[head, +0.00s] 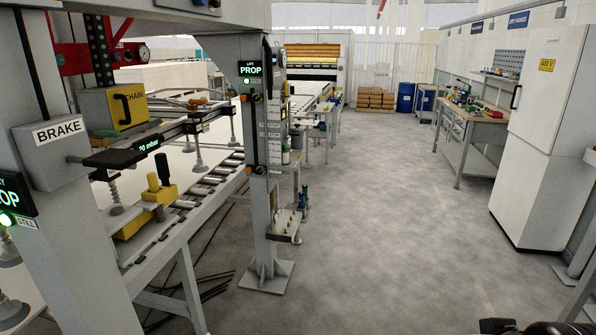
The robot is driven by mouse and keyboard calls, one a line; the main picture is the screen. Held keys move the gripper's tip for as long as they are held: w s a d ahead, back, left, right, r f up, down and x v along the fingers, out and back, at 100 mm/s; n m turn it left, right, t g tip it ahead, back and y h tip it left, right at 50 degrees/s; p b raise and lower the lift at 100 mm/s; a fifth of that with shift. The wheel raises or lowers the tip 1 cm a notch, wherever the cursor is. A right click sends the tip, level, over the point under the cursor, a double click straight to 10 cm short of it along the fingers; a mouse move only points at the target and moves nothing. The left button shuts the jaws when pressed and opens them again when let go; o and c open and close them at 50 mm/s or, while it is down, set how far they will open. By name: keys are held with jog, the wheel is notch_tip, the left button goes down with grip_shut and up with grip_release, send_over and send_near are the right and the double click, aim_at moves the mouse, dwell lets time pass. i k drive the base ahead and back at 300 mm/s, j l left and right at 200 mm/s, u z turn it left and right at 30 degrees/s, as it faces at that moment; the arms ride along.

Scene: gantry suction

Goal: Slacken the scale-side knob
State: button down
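A grey upright column (256,215) stands left of centre and carries a "LIFT PROP" sign (250,73) with a small green light. Below the sign a small black and orange knob (256,97) sits on the column's face. A second dark knob with orange (260,170) sits lower on the same face. A narrow strip with pale labels (273,125) runs along the column's right side; its markings are too small to read. I cannot tell which knob is the scale-side one, nor how tight either is.
A roller conveyor (205,190) and a "BRAKE" box (60,140) are on the left. A small shelf with pegs (286,225) juts from the column at its right. Open grey floor (390,220) lies to the right, before a workbench (470,130) and a white cabinet (540,110).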

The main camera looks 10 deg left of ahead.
aim_at(129, 55)
jog(key=i+u, duration=0.8)
jog(key=i+l+u, duration=0.55)
jog(key=i+u, duration=0.2)
jog(key=i+l+u, duration=0.15)
jog(key=u, duration=0.2)
jog(key=i+l+u, duration=0.1)
jog(key=u, duration=0.3)
